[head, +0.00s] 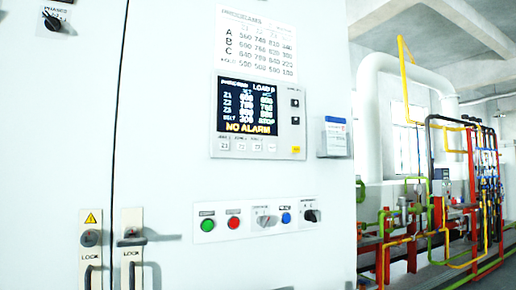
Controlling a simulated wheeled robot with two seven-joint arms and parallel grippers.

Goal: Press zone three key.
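The control panel (284,120) is mounted on a white cabinet, with a dark screen (246,107) listing Z1, Z2, Z3 and belt rows above a yellow "NO ALARM" line. A row of small pale keys runs along the panel's bottom edge. The third from the left (256,146) appears to be the zone three key; its small label is too blurred to read surely. Nothing covers the keys. Neither of my grippers shows in the head view.
Below the panel, a strip holds a green button (208,225), a red button (234,222), a blue button (286,218) and selector knobs. A label holder (335,137) sits right of the panel. Coloured pipes stand behind at right.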

